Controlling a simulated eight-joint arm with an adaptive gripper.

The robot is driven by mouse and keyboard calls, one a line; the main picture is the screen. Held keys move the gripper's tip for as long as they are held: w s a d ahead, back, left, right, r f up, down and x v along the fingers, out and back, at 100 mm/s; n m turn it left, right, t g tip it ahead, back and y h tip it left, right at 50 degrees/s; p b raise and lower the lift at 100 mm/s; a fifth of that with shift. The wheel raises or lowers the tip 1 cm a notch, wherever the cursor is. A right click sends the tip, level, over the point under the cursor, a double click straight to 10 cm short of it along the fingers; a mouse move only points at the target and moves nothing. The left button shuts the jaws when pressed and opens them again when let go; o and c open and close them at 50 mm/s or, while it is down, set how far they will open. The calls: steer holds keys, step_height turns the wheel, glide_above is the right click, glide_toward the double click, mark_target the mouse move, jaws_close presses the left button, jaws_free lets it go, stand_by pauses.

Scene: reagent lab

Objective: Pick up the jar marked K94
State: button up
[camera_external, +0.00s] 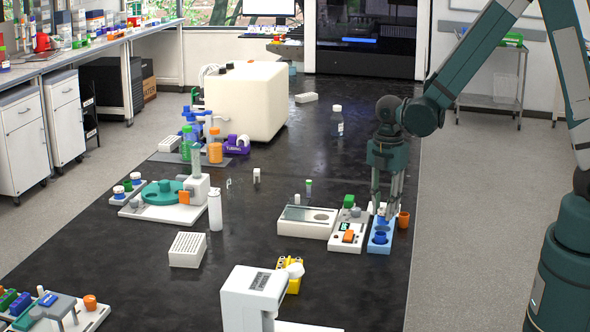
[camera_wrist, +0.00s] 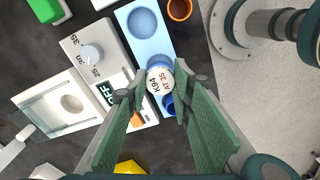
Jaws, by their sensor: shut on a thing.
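The jar marked K94 (camera_wrist: 159,82) shows in the wrist view between the tips of my gripper (camera_wrist: 158,94), its round white lid facing the camera with "K94" and "AT 35" on it. My gripper is shut on this jar, with a finger on each side. The jar's body is mostly hidden beneath the lid. In the external view my gripper (camera_external: 383,208) points down over the light blue block with round wells (camera_external: 378,248).
A white device with a dial and "OFF" label (camera_wrist: 82,40) stands beside the block. An orange cup (camera_external: 404,219) is at its other side, near the table edge. A white balance-like unit (camera_external: 300,230) stands further left.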

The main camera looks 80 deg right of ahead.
mark_target(384, 209)
steer(key=shift+r+p, duration=0.3)
steer(key=shift+r, duration=2.95)
